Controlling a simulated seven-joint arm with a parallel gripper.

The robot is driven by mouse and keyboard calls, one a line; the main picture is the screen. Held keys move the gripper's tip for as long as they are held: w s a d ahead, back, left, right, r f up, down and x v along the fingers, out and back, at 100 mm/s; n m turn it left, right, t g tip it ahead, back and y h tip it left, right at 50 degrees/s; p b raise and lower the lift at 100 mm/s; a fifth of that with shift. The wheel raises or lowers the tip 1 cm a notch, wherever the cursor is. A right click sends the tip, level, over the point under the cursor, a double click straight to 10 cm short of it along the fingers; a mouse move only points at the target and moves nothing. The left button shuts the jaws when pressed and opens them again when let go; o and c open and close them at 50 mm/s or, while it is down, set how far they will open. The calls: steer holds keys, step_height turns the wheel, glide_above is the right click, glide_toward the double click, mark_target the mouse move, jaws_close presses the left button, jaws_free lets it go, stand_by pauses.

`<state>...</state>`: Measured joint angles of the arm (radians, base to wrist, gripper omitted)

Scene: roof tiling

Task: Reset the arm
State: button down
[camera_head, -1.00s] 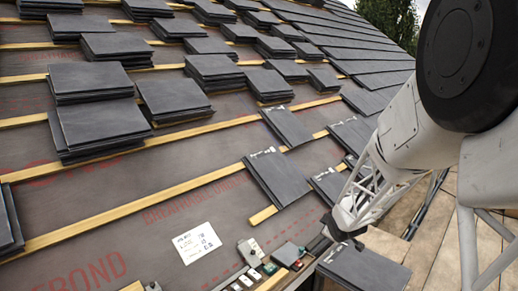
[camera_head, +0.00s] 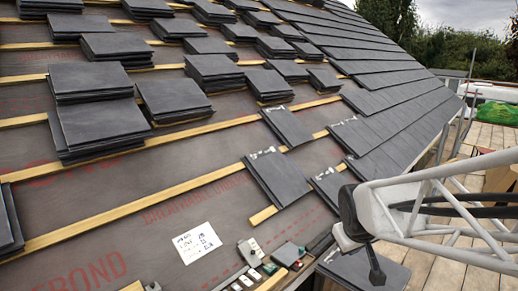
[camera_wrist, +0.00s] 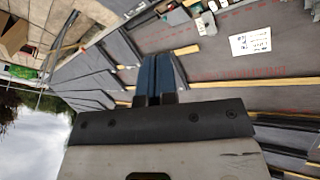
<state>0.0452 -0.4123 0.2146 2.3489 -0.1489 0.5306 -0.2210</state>
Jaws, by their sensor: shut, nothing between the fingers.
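My gripper (camera_head: 376,276) hangs at the lower right of the head view, pointing down in front of a dark slate (camera_head: 345,270) near the eave. Whether it touches that slate cannot be told. In the wrist view the two blue fingers of my gripper (camera_wrist: 156,60) are together with nothing between them. My white lattice arm reaches in from the right edge of the head view.
Stacks of slates (camera_head: 96,125) stand on wooden battens across the roof. Laid slates (camera_head: 276,178) lie to the gripper's left. A white label sheet (camera_head: 197,243) and small tools (camera_head: 250,252) lie lower down. Scaffold boards (camera_head: 437,262) and a green bag (camera_head: 497,113) are at right.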

steer(key=s+a+r+m+g, duration=0.1)
steer(key=s, duration=0.8)
steer(key=s+a+r+m+g+y, duration=0.1)
steer(key=s+a+m, duration=0.1)
steer(key=s, duration=0.6)
steer(key=shift+s+r+g, duration=0.2)
steer(key=shift+s+g, duration=0.1)
steer(key=shift+s, duration=0.1)
